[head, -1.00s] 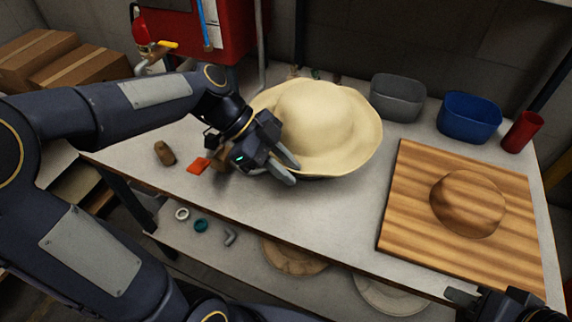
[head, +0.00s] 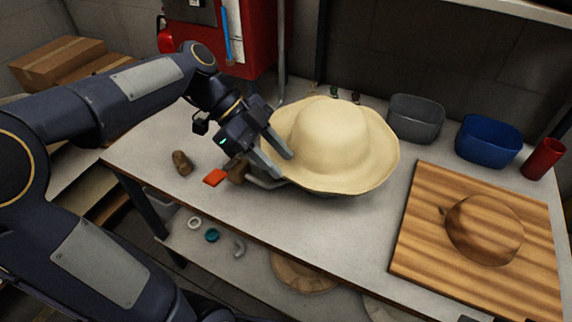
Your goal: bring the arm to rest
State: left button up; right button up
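A cream wide-brimmed hat (head: 335,130) sits crown up at the back middle of the workbench (head: 300,222). My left gripper (head: 284,165) is at the hat's left side, its fingers apart with nothing seen between them. The fingers overlap the left part of the brim in the picture; whether they touch it I cannot tell. A grey handle (head: 266,184) with a brown end shows below the fingers, beside the brim. What lies under the hat is hidden. Only a dark sliver of my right gripper (head: 478,319) shows at the bottom edge.
A striped wooden board with a domed block (head: 485,230) lies at the right. Behind are a grey bin (head: 415,118), a blue bin (head: 488,141) and a red cup (head: 543,158). A brown lump (head: 182,163) and an orange piece (head: 214,177) lie at the left. The front middle is clear.

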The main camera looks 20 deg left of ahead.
pick_arm(q)
jog(key=shift+s+r, duration=0.1)
dwell(0.7)
jog(key=s+f+n+t+y+p, duration=0.1)
jog(key=s+n+t+y+p, duration=0.4)
jog(key=s+n, duration=0.7)
jog(key=n+p, duration=0.2)
jog(key=n, duration=0.5)
jog(key=shift+s+f, duration=0.15)
jog(key=shift+f, duration=0.15)
